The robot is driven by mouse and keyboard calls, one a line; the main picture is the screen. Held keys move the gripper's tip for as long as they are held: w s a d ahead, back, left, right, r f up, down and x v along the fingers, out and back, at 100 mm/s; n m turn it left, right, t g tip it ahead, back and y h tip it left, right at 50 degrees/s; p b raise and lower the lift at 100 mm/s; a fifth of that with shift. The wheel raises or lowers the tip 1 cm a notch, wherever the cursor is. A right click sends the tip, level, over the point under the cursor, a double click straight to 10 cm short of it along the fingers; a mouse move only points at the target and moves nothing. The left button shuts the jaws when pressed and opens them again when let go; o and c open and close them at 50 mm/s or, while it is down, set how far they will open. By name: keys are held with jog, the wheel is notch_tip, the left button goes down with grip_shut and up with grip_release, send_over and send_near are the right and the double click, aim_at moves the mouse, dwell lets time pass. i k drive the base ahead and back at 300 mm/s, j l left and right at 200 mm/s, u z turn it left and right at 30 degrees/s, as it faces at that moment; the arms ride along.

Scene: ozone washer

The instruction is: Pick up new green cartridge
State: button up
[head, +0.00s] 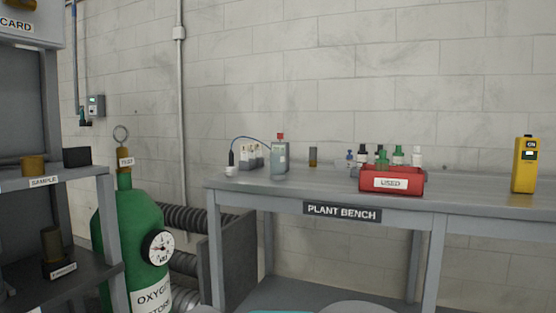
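Two small green-topped items stand in a group on the plant bench (460,192): one green item (381,156) just behind the red bin labelled USED (391,181), and one green-topped item (398,153) slightly to its right. The bin hides their lower parts. I cannot tell whether they stand in the bin or in something behind it, or which is the new cartridge. My gripper is not in view.
A green oxygen cylinder (132,225) and shelves (60,178) are at left.

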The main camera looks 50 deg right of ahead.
aim_at(398, 156)
jog(key=z, duration=2.2)
jog(key=i+j+z, duration=0.1)
jog(key=z, duration=0.15)
